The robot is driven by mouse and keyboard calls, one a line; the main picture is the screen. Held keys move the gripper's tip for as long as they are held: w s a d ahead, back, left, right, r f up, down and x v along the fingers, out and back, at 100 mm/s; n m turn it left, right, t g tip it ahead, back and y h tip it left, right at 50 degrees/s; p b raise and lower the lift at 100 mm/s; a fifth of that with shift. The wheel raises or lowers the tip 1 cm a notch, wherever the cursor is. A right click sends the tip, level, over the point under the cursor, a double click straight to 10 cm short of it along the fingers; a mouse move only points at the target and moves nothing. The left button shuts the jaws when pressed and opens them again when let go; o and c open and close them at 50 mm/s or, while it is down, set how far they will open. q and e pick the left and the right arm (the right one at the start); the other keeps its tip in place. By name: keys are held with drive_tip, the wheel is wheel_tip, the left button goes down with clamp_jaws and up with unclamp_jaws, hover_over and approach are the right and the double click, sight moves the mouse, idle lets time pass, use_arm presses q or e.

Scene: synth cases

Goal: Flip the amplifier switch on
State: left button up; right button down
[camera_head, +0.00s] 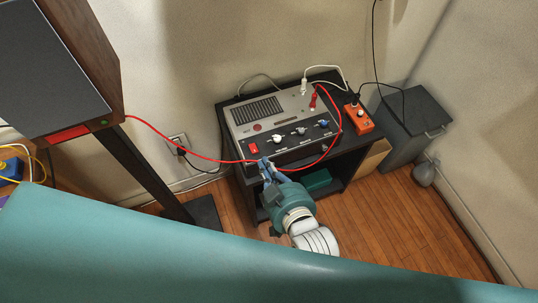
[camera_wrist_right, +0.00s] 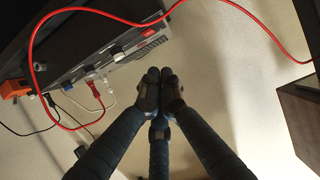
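The amplifier (camera_head: 292,104) is a grey box with a black front edge, a vent grille and several knobs, on a dark stand. Its red switch (camera_head: 254,149) sits at the left end of the front panel; whether it is on or off I cannot tell. In the right wrist view the amplifier (camera_wrist_right: 85,60) is at upper left, with the red switch (camera_wrist_right: 148,32) near its right end. My right gripper (camera_head: 265,164) is just below the switch in the head view. In the wrist view its fingertips (camera_wrist_right: 159,76) are together and empty, apart from the switch in the picture. My left gripper is not in view.
A red cable (camera_head: 205,158) runs from the speaker (camera_head: 112,70) past my right gripper to the amplifier's top. An orange box (camera_head: 358,118) stands right of the amplifier, beside a grey cabinet (camera_head: 412,118). A wall lies close behind.

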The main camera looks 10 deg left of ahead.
drive_tip(key=shift+r, duration=0.8)
hover_over(254, 148)
drive_tip(key=s+d, duration=0.1)
drive_tip(key=s, duration=0.2)
wheel_tip(254, 148, down, 3)
drive_tip(key=shift+w+d+f, duration=0.1)
drive_tip(key=shift+f, duration=0.1)
wheel_tip(254, 148, down, 3)
drive_tip(key=shift+f, duration=0.65)
